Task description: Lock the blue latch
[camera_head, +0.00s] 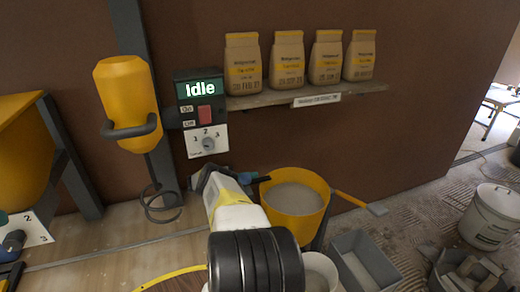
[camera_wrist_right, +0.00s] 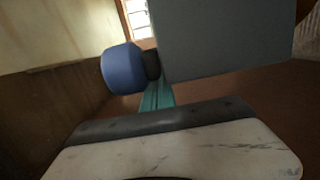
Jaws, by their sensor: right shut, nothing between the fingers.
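The blue latch's rounded knob (camera_wrist_right: 122,69) shows large in the right wrist view, on a short dark stem beside a grey block (camera_wrist_right: 215,40). A small blue part (camera_head: 245,178) shows in the head view just right of my right gripper's front end, largely hidden by it; it looks like the same latch. My right gripper (camera_head: 208,178) is shut and empty, beside the blue part below the control box. I cannot tell whether it touches the latch. A teal bar (camera_wrist_right: 157,96) lies below the knob in the wrist view. My left gripper is not in view.
A control box (camera_head: 200,88) reading "Idle" has a dial panel (camera_head: 207,141) below. A yellow hopper (camera_head: 128,95) hangs left of it. A yellow bucket (camera_head: 318,217) of grey mix stands right of my gripper. Several bags stand on a shelf (camera_head: 300,97). A grey tub (camera_head: 365,262) stands at lower right.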

